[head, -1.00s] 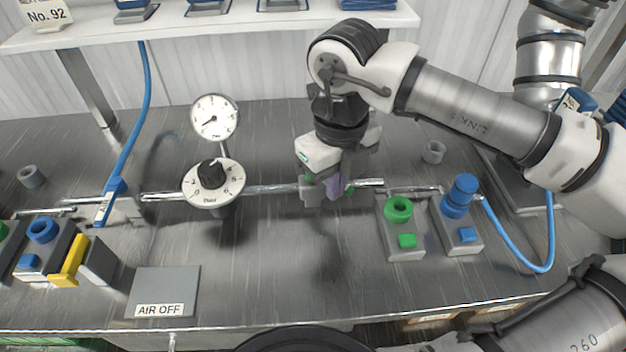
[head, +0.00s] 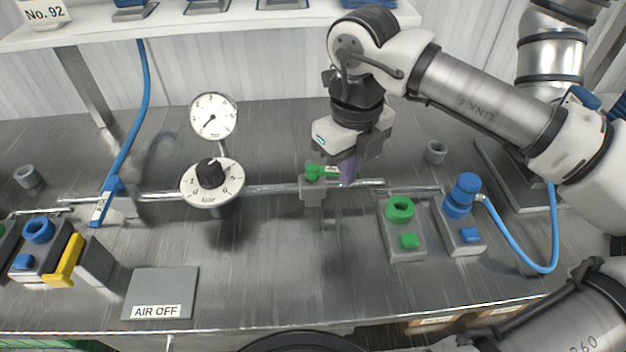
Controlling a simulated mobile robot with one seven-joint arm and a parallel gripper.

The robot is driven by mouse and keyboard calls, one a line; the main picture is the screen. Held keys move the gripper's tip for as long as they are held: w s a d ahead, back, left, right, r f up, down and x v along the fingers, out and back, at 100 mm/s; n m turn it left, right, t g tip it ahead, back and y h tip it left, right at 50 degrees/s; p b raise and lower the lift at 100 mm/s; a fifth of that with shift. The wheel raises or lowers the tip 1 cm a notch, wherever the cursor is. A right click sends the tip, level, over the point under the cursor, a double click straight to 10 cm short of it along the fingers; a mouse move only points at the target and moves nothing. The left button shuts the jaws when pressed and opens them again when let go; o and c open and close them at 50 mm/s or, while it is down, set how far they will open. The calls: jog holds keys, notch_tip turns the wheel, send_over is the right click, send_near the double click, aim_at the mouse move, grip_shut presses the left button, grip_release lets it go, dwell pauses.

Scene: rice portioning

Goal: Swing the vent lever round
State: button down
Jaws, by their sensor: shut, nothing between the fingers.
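A small green lever (head: 328,171) sits on a grey valve block (head: 312,192) on the pipe, in the middle of the bench. It points right, roughly along the pipe, with a small label on it too small to read. I take it to be the vent lever. My gripper (head: 348,178) is shut and empty, fingers pointing down at the lever's right end. It overlaps that end in this view; I cannot tell whether they touch.
A pressure gauge (head: 214,117) and a white-faced dial (head: 212,183) stand left of the valve. A blue lever (head: 106,201) and a yellow lever (head: 66,260) are farther left. Green (head: 400,209) and blue (head: 461,196) fittings stand to the right. The grey AIR OFF plate (head: 160,288) lies in front.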

notch_tip(320, 180, up, 7)
jog(key=p, duration=0.3)
jog(key=shift+s+d+p, duration=0.2)
jog(key=shift+s+p, duration=0.05)
jog(key=shift+p, duration=0.15)
jog(key=shift+s, duration=0.1)
dwell(0.4)
